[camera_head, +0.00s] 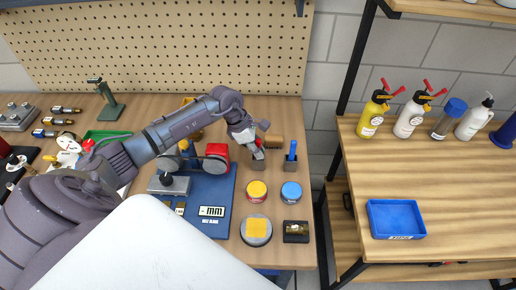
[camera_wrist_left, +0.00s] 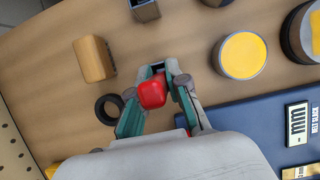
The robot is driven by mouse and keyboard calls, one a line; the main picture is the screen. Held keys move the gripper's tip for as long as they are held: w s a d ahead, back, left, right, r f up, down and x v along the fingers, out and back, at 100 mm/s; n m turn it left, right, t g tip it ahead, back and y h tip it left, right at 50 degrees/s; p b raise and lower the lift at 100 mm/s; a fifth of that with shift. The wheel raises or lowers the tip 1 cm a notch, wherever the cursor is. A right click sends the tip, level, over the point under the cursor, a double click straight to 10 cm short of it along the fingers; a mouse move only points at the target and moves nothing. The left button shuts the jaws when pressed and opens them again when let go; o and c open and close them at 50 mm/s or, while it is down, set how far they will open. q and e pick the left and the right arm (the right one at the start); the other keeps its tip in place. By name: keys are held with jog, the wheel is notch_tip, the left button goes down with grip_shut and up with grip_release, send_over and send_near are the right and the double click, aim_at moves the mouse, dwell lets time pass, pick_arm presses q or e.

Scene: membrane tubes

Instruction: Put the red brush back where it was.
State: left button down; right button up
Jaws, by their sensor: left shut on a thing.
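The red brush (camera_wrist_left: 153,92) shows as a red handle end between the fingers of my left gripper (camera_wrist_left: 158,104) in the left wrist view. My left gripper (camera_head: 257,151) is shut on the brush, and in the head view a small bit of red shows there. A small grey square holder (camera_head: 259,164) stands right below the gripper; its rim also shows just past the brush in the wrist view (camera_wrist_left: 157,66). The brush's lower end is hidden, so I cannot tell whether it is inside the holder. My right gripper is not in view.
A second grey holder (camera_head: 289,167) with a blue brush (camera_head: 293,149) stands to the right. A wooden block (camera_head: 273,141) is behind. A yellow-lidded tin (camera_head: 257,190) and a blue-lidded tin (camera_head: 291,191) stand in front. A blue mat (camera_head: 207,218) lies left.

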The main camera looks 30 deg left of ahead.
pick_arm(q)
jog(key=shift+f, duration=0.1)
jog(key=c, duration=1.1)
grip_release()
jog(key=shift+c, duration=0.2)
jog(key=shift+r, duration=0.25)
jog(key=shift+a+r, duration=0.2)
jog(key=shift+r, duration=0.05)
jog(key=b+v, duration=0.4)
jog(key=v, duration=0.7)
jog(key=shift+s+r, duration=0.15)
